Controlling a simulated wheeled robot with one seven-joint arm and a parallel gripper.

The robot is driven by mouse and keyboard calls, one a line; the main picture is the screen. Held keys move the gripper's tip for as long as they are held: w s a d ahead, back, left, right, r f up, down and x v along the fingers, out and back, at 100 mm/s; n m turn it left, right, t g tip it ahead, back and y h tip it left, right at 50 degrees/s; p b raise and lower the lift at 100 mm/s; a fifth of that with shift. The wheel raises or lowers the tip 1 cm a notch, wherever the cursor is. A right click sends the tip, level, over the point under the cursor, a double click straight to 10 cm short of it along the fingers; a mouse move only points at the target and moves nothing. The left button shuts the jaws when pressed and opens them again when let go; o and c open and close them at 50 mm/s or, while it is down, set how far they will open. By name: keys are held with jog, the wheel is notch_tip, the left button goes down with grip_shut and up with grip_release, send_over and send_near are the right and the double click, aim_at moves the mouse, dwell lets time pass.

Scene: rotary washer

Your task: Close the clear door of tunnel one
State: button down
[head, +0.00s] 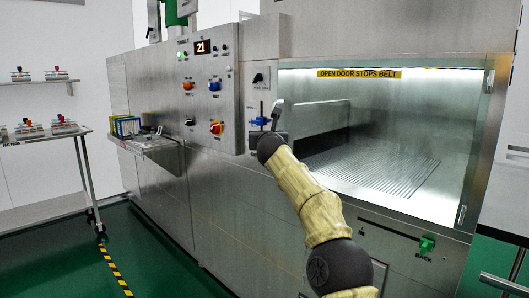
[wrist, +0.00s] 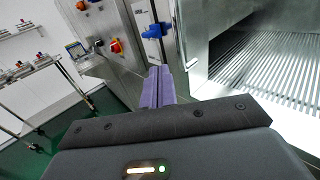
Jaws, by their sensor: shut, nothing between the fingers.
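The tunnel opening (head: 385,140) has a lit interior with a ribbed belt, under a yellow "OPEN DOOR STOPS BELT" label (head: 360,74). A clear pane is hard to make out, so I cannot tell how far the door stands open. A small upright handle (head: 490,81) shows at the upper right edge. My gripper's purple fingers (wrist: 157,85) are together and empty in the wrist view. They point toward the panel with the blue lever (wrist: 155,31), left of the opening. In the head view my dark wrist is in front of the opening's left edge.
The control panel (head: 209,90) carries several knobs and a display reading 21. A side shelf (head: 150,142) holds coloured racks. A wheeled cart (head: 45,211) stands at far left; green floor lies between.

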jog(key=s+b, duration=0.4)
jog(key=s, duration=0.3)
jog(key=shift+s, duration=0.25)
jog(key=shift+a, duration=0.15)
